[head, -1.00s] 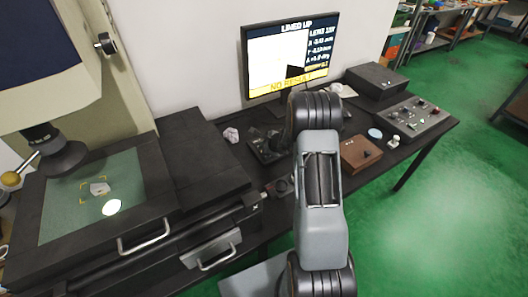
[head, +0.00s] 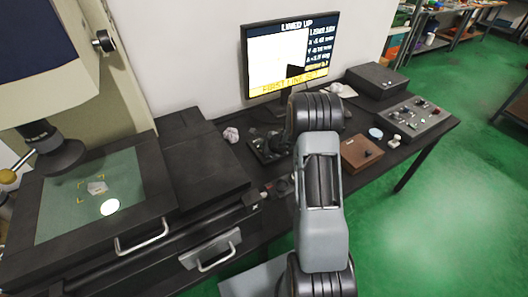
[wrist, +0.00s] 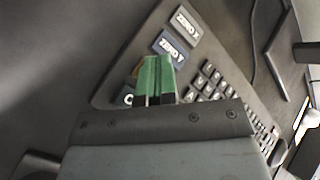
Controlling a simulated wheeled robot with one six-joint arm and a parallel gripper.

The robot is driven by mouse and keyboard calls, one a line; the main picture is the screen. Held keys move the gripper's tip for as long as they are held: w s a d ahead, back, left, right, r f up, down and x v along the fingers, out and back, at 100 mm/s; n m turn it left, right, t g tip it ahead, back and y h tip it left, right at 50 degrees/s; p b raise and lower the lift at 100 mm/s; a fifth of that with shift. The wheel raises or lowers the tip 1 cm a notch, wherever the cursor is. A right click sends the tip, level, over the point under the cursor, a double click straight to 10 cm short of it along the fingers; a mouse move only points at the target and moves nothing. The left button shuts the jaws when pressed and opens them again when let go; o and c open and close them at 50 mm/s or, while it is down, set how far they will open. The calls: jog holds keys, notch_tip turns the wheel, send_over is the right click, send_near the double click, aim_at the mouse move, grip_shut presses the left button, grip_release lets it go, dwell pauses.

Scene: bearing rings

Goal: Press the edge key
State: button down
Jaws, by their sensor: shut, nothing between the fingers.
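In the wrist view a dark keypad (wrist: 215,62) lies under my gripper (wrist: 157,75). My gripper's green fingertips are together, with nothing between them, over the keypad's left part. Blue-grey keys marked ZERO X (wrist: 187,20) and ZERO Y (wrist: 171,48) show beyond the fingers. An orange key (wrist: 137,68) shows only in part beside the fingers. No key marked as the edge key can be read, and I cannot tell if the fingertips touch a key. In the head view the monitor (head: 280,60) reads LINED UP at the top and FIRST LINE SET at the bottom.
Left of the keypad stands a measuring machine with a green-lit stage (head: 130,190) holding a small pale part (head: 97,188).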

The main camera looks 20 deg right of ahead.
dwell(0.3)
jog(key=shift+r+p, duration=0.3)
jog(key=shift+r, duration=0.4)
jog(key=shift+r, duration=0.15)
jog(key=shift+r+p, duration=1.65)
jog(key=shift+r, duration=0.7)
